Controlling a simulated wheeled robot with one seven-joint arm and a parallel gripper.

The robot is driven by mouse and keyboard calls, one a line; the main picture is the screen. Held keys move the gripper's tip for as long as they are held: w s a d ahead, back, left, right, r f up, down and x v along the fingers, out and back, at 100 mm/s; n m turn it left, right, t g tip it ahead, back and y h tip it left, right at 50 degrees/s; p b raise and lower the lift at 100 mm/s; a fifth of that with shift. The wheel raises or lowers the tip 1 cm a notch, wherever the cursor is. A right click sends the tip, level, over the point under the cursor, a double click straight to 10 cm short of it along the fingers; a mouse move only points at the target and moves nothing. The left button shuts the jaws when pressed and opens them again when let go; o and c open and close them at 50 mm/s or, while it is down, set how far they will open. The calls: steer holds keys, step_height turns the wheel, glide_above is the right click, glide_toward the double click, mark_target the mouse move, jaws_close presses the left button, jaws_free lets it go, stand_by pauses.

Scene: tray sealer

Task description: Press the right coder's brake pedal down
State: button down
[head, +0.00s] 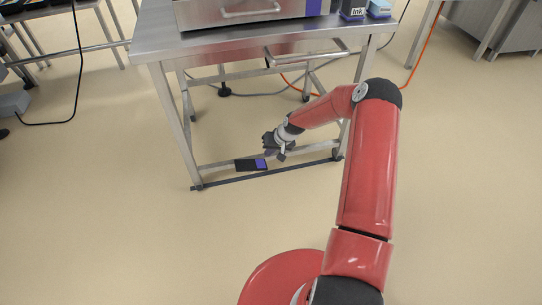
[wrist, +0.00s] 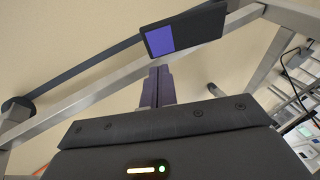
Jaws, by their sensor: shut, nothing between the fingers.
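A dark pedal with a purple end (head: 251,164) sits low at the front of the steel table's frame, close to the floor. It also shows large in the wrist view (wrist: 196,29), at the top. My gripper (head: 267,152) is just above and to the right of the pedal in the head view. In the wrist view my gripper's fingers (wrist: 157,86) are shut together with nothing between them, pointing toward the pedal's purple part. Whether the fingertips touch the pedal cannot be told.
The steel table (head: 152,42) stands on castered legs, with a lower bar and a dark floor bar (head: 225,181) near the pedal. A steel machine (head: 250,10) and ink boxes (head: 378,9) stand on top. An orange cable (head: 424,48) runs behind. Open floor lies in front.

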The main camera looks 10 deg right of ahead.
steer(key=v, duration=0.8)
steer(key=shift+d+r, duration=0.2)
steer(key=shift+d, duration=0.1)
steer(key=shift+s, duration=0.1)
steer(key=s+a+r+n+h+p, duration=0.1)
steer(key=s+r+h, duration=0.1)
steer(key=s+r, duration=0.5)
steer(key=s+a+r+h, duration=0.1)
steer(key=s+r, duration=0.2)
steer(key=r, duration=0.7)
steer(key=s+a+r+n+h+p, duration=0.1)
steer(key=s+r+h, duration=0.1)
steer(key=s+r, duration=0.5)
steer(key=s+a+r+t, duration=0.1)
steer(key=s+r, duration=0.4)
steer(key=s, duration=0.4)
steer(key=s+a+r+m+t, duration=0.1)
steer(key=s+a+r, duration=0.1)
steer(key=s+r, duration=0.4)
steer(key=s, duration=0.3)
steer(key=shift+y+p, duration=0.3)
steer(key=shift+y, duration=0.1)
